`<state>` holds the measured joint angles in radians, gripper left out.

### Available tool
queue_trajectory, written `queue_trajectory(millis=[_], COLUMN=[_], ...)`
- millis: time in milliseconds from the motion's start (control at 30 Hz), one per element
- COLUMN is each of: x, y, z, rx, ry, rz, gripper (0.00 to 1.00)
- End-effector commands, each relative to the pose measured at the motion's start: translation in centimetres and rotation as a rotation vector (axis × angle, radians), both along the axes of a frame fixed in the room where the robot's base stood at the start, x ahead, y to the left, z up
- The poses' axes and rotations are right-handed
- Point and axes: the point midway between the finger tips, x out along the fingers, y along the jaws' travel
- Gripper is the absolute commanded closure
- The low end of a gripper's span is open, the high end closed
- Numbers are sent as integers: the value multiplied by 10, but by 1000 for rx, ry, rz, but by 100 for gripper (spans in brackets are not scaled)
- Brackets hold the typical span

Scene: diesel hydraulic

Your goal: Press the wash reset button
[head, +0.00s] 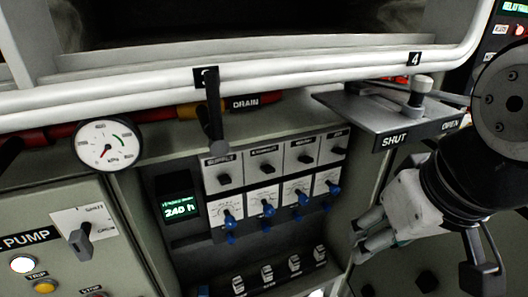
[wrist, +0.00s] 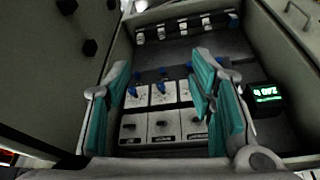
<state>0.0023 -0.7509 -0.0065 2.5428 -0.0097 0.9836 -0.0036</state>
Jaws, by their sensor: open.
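My gripper (head: 364,236) is in the lower right of the head view, at the right edge of a recessed control panel (head: 180,226), apart from its switches as far as I can tell. In the wrist view the gripper (wrist: 160,72) has its two teal-padded fingers spread, with nothing between them. The panel shows through the gap, upside down. No label reading wash reset is legible, so I cannot tell which control is that button. A small blue part (head: 203,291) shows at the panel's lower left, cut by the frame edge.
The panel holds a green display (head: 180,208), black knobs (head: 224,178), blue-handled switches (head: 268,208) and white rocker switches (head: 267,273). A DRAIN lever (head: 215,115) hangs above. A SHUT/OPEN plate (head: 395,120) juts out over my gripper. A pump panel (head: 55,225) and gauge (head: 108,144) are left.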

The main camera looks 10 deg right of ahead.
Motion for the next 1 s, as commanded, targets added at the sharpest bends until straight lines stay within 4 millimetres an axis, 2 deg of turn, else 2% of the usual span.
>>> queue_trajectory(millis=[33,167,200,1000], x=[0,0,0,0], y=[0,0,0,0], z=[0,0,0,0], rx=[0,0,0,0], ry=[0,0,0,0], rz=[0,0,0,0], gripper=[68,97,100,100])
